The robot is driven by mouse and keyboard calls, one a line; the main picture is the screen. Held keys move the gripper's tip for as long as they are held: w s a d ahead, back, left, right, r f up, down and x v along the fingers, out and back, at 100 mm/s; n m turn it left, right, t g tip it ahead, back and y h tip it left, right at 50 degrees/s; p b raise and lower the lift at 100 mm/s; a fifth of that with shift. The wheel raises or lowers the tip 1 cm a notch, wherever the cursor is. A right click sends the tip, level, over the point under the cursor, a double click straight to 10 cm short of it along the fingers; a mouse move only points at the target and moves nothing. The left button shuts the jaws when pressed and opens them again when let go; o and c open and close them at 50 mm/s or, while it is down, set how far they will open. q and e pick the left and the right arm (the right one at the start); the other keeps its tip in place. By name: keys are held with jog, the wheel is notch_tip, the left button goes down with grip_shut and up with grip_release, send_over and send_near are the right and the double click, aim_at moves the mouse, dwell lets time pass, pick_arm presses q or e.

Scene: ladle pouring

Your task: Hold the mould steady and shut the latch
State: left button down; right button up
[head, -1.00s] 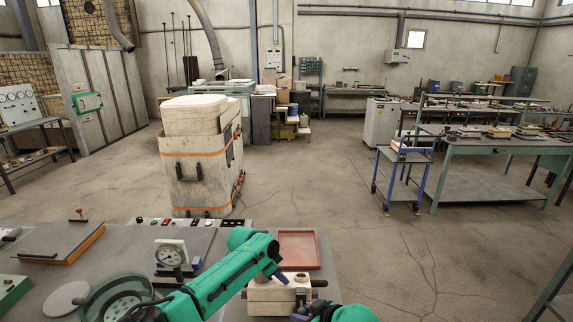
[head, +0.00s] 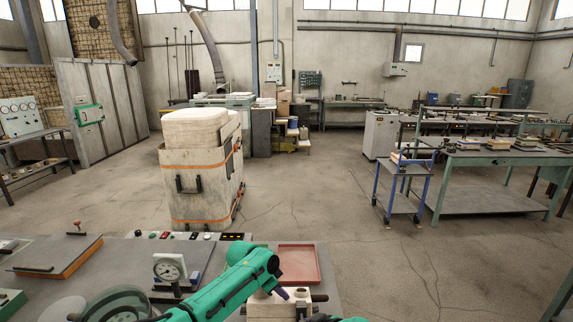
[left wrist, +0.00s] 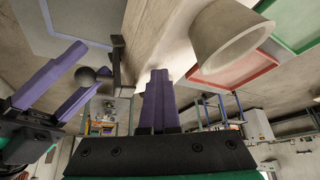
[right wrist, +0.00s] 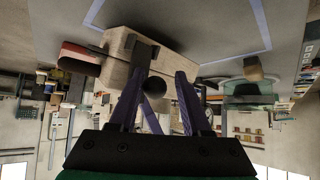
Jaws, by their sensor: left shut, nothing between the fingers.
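The mould (head: 267,307) is a pale block on the bench, cut off at the bottom of the head view. In the left wrist view the mould (left wrist: 160,45) has a pale pouring cup (left wrist: 230,42) on it. My left gripper (head: 282,293) is shut and empty, its purple fingers close to the mould; whether they touch is unclear. A dark latch with a ball knob (right wrist: 156,88) sits at the mould's end. My right gripper (right wrist: 158,80) is open, its fingers on either side of the knob. In the head view my right gripper is mostly below the frame.
A red tray (head: 298,263) lies just behind the mould. A wooden-edged plate (head: 55,256) lies farther left. A large pale container (head: 200,190) stands beyond the bench.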

pick_arm(q)
jog(key=shift+s+a+f, duration=0.1)
jog(key=shift+s+f, duration=0.2)
jog(key=shift+f, duration=0.1)
pick_arm(e)
jog(key=shift+o, duration=0.2)
jog(key=shift+w+r, duration=0.45)
jog(key=shift+r, duration=0.25)
jog(key=shift+s+d+r, duration=0.25)
pick_arm(q)
jog(key=shift+r, duration=0.2)
jog(key=shift+w, duration=0.15)
jog(key=shift+r, duration=0.1)
pick_arm(e)
jog(key=v, duration=0.7)
jog(key=shift+s+f, duration=0.25)
jog(key=shift+s, duration=0.1)
